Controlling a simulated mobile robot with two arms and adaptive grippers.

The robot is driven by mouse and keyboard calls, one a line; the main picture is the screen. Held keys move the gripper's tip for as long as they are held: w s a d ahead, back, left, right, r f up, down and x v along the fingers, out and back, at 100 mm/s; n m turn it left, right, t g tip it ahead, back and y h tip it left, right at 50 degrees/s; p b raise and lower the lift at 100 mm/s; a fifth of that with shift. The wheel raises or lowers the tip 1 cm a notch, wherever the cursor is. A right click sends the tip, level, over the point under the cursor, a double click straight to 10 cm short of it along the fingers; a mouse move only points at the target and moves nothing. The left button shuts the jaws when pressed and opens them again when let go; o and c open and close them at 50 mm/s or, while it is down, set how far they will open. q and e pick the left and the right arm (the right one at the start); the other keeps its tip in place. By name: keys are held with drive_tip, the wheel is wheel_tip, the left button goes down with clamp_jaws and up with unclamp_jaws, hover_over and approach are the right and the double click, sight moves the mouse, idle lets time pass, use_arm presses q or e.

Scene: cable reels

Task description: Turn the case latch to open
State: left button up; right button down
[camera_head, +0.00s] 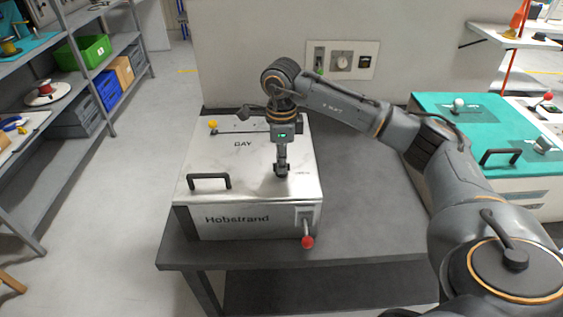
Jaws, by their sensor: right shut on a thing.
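The case (245,165) is a white box with dark lettering, standing closed on a dark grey table. My right gripper (281,170) points straight down onto the right part of its lid, near a small printed label. It is shut on a small part there that I take for the case latch. The fingers hide most of that part, so its turn cannot be told. A black handle (209,180) stands at the lid's front left. A lever with a red knob (307,241) hangs on the front face. My left gripper is not in view.
A yellow knob (212,125) and a thin dark rod are at the lid's back. A teal-topped case (480,130) stands to the right, behind my right arm. The table (365,215) is bare right of the white case. Shelves line the left.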

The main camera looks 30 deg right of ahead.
drive_tip(key=shift+r, duration=0.1)
idle(0.4)
drive_tip(key=c, duration=1.4)
unclamp_jaws()
wheel_tip(320, 180, up, 12)
